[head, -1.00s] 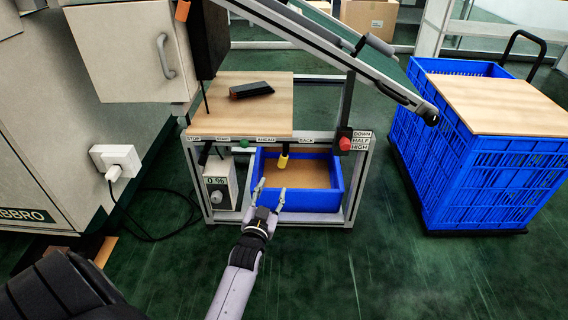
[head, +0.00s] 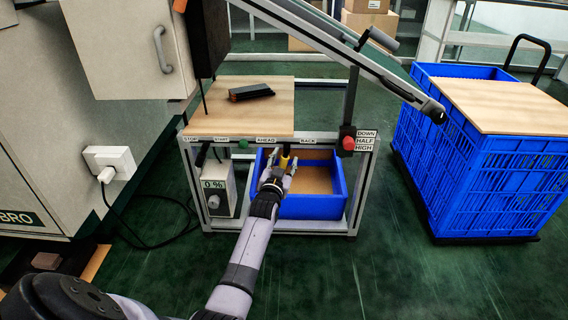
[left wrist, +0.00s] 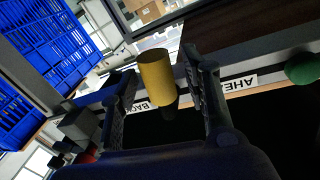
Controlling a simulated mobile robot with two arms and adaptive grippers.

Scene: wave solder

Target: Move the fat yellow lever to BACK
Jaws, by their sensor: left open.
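The fat yellow lever (head: 285,158) hangs at the front edge of the wooden-topped stand, between the AHEAD label (head: 265,140) and the BACK label (head: 307,141). My left gripper (head: 282,164) is open around it, one finger on each side. In the left wrist view the yellow lever (left wrist: 156,76) is between the fingers of my left gripper (left wrist: 164,86), with gaps on both sides. There the BACK label (left wrist: 131,107) is at left and the AHEAD label (left wrist: 237,85) at right. My right gripper is not in view.
A blue bin (head: 315,208) is below the lever. A green button (head: 243,144) is to its left and a red button (head: 348,143) to its right. A dark device (head: 251,91) lies on the wooden top (head: 225,120). A blue crate (head: 465,190) stands at right.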

